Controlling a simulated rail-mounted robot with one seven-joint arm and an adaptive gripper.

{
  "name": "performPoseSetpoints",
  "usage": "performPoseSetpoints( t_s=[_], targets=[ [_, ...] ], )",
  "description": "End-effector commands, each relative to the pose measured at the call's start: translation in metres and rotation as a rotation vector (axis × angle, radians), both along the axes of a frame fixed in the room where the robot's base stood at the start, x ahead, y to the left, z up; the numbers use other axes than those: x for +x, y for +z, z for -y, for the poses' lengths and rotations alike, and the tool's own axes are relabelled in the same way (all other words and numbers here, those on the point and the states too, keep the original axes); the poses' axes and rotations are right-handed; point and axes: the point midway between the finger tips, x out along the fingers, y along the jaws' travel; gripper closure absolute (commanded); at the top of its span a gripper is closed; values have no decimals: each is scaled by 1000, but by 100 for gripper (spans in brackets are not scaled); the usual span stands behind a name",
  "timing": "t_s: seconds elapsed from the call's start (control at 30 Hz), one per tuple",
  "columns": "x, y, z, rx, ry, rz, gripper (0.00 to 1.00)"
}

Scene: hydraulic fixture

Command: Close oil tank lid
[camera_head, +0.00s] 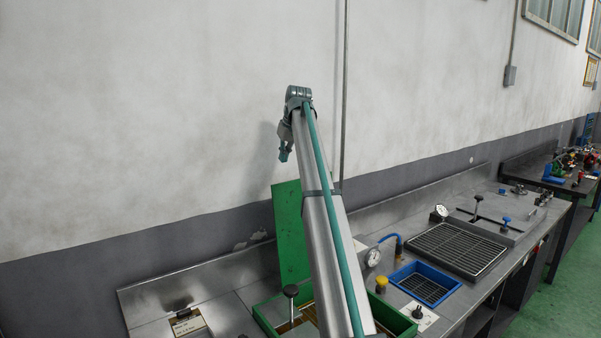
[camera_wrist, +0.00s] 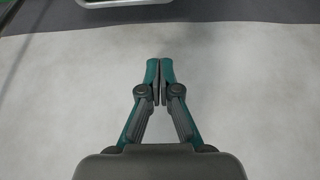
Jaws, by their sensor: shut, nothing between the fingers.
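The oil tank (camera_head: 266,316) is a green-rimmed box set in the metal bench, partly hidden behind my arm. Its green lid (camera_head: 289,235) stands up steeply at the back of the tank, near the wall, so the tank is open. My gripper (camera_head: 284,156) is high above and in front of the wall, above the raised lid's top edge and apart from it. In the wrist view my gripper (camera_wrist: 160,72) has its teal fingertips together with nothing between them. The wrist view shows mostly pale wall; no lid is clearly seen there.
A black-knobbed rod (camera_head: 291,292) rises at the tank. Right of it are a blue-framed grate tray (camera_head: 424,287), a gauge with a blue hose (camera_head: 374,257) and a larger grate (camera_head: 456,250). The pale wall (camera_head: 150,110) stands close behind. The air above the bench is free.

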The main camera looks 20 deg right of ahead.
Motion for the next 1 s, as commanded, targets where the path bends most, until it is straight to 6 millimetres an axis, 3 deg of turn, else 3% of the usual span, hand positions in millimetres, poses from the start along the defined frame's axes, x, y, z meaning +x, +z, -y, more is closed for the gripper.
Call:
performPoseSetpoints(
  t_s=[0.27,0.6,0.8,1.0],
  targets=[
    [11,-30,-3,1,1,-3,100],
    [37,-90,-8,1,1,-3,100],
    [7,-91,-3,1,-2,-1,100],
    [-2,-93,-1,1,-1,-2,100]
  ],
)
